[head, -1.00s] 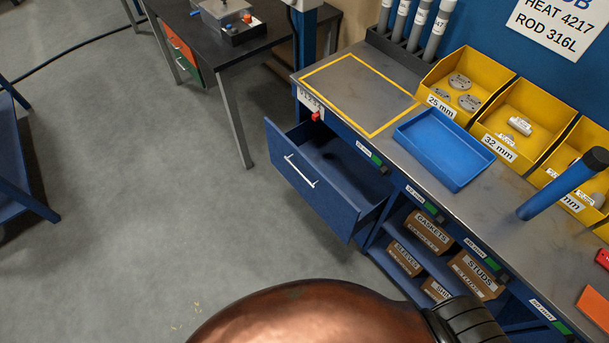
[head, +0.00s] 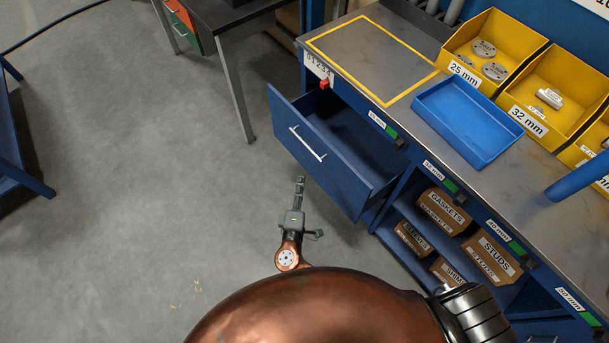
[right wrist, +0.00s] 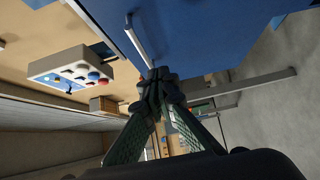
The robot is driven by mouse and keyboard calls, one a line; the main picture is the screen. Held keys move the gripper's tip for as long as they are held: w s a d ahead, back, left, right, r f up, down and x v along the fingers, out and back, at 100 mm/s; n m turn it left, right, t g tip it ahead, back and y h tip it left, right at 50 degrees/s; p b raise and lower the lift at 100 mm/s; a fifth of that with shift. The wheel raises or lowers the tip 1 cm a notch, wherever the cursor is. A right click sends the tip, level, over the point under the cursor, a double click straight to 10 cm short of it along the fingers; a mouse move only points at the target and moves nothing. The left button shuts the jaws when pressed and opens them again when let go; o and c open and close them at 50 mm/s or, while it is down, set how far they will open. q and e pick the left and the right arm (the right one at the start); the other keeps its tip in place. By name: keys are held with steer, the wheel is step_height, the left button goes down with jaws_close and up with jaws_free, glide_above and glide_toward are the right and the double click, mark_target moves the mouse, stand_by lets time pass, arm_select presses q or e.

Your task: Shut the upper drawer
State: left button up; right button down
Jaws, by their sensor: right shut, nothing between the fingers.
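The upper drawer (head: 318,153) is blue with a pale bar handle (head: 307,143) and stands pulled out from the workbench, its inside bare where it shows. My right gripper (head: 300,183) is shut and empty, in front of the drawer and a little below the handle in the head view. In the right wrist view the shut fingertips (right wrist: 158,77) show near the end of the handle (right wrist: 138,42) and the blue drawer front (right wrist: 195,35). I cannot tell whether they touch. My left gripper does not show.
The bench top holds a blue tray (head: 467,122) and yellow bins (head: 490,45). Open shelves with cardboard boxes (head: 445,210) lie right of the drawer. A dark table (head: 238,95) stands at the upper left. The grey floor (head: 150,150) left of the drawer is clear.

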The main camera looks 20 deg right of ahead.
mark_target(315, 147)
steer(key=x, duration=0.3)
steer(key=d+x, duration=0.1)
steer(key=x, duration=0.3)
steer(key=s+d+b+x, duration=0.1)
steer(key=x, duration=0.2)
steer(key=shift+w+f, duration=0.15)
steer(key=shift+w, duration=0.05)
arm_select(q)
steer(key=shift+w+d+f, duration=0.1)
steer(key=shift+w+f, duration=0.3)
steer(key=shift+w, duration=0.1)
arm_select(e)
steer(key=shift+w+d, duration=0.2)
steer(key=shift+d, duration=0.4)
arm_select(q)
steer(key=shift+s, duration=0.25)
